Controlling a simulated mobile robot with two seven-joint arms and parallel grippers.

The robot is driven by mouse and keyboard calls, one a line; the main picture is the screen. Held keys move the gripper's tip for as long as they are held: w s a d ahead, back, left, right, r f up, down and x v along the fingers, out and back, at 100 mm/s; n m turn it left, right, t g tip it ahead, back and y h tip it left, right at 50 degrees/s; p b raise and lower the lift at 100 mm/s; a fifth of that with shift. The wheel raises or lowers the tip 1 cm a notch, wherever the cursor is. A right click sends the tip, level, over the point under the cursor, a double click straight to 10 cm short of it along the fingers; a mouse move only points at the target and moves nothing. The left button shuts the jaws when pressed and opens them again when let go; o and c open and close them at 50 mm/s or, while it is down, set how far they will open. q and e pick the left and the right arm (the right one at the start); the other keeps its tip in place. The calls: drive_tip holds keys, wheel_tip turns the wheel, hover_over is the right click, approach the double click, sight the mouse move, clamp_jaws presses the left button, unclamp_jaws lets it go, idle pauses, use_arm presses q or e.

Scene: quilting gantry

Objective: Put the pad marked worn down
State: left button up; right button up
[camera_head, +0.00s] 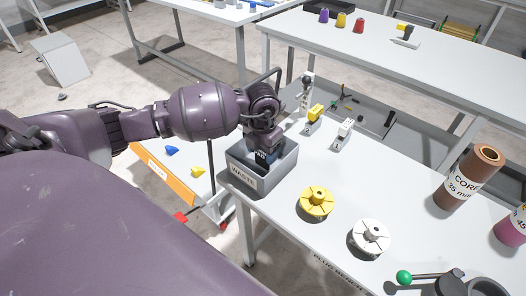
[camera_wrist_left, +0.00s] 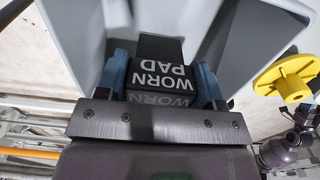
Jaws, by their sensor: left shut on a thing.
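The black pad (camera_wrist_left: 160,52), with white lettering "WORN PAD", sits between the blue fingers of my left gripper (camera_wrist_left: 162,76), which is shut on it. In the head view my left gripper (camera_head: 265,156) reaches down into the grey open box labelled "WASTE" (camera_head: 243,176), which stands at the near left corner of the white table. The box's grey walls (camera_wrist_left: 75,40) surround the pad in the wrist view. I cannot tell whether the pad touches the box floor. My right gripper is not in view.
A yellow spool (camera_head: 317,202) and a white spool (camera_head: 370,236) lie right of the box. A brown core roll (camera_head: 470,178) stands farther right. Small yellow (camera_head: 314,116) and white (camera_head: 343,134) devices stand behind. A green-knobbed lever (camera_head: 404,277) is at the front.

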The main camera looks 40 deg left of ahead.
use_arm(q)
drive_tip(key=shift+f, duration=0.2)
drive_tip(key=shift+f, duration=0.15)
drive_tip(key=o, duration=1.2)
wheel_tip(320, 180, up, 12)
drive_tip(key=shift+r+p, duration=0.15)
drive_tip(key=shift+p, duration=0.35)
drive_tip(key=shift+d, duration=0.1)
